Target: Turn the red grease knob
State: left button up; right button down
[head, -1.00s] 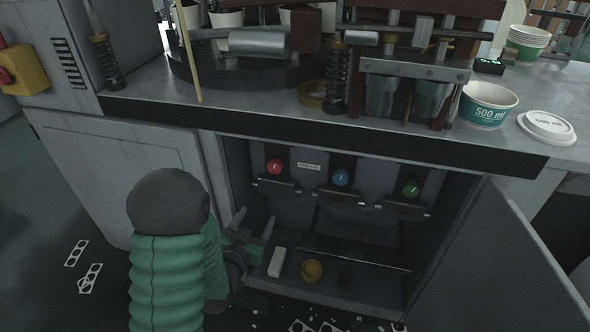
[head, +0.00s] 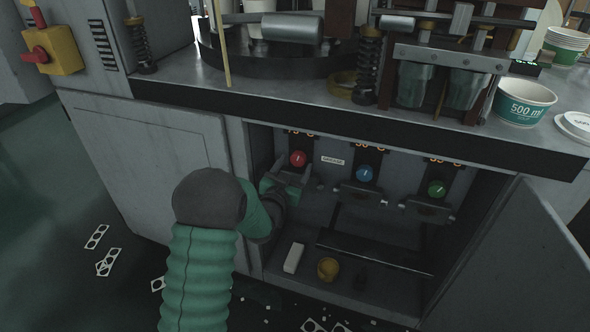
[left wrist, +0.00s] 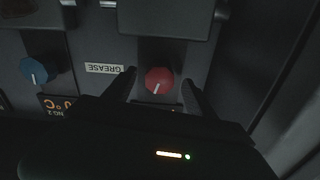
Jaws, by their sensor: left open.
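The red grease knob (head: 298,159) is the leftmost of three knobs on the panel inside the open cabinet. In the left wrist view the red knob (left wrist: 159,80) shows a white pointer line and lies between the two fingertips, beside a "GREASE" label (left wrist: 104,69). My left gripper (head: 291,175) is inside the cabinet, just below the red knob in the head view. It is open with a finger (left wrist: 120,84) on one side of the knob and a gap around it. I cannot tell whether the fingers touch the knob. My right gripper is not in view.
A blue knob (head: 366,173) and a green knob (head: 437,188) sit to the right, with brackets below them. The open cabinet door (head: 515,265) stands at the right. A white block (head: 293,258) and a yellow cup (head: 328,269) are on the cabinet floor. The counter edge (head: 350,129) overhangs above.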

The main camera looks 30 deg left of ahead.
pick_arm(q)
jog(key=shift+w+a, duration=0.1)
jog(key=shift+w, duration=0.2)
jog(key=shift+c, duration=0.4)
jog(key=c, duration=1.3)
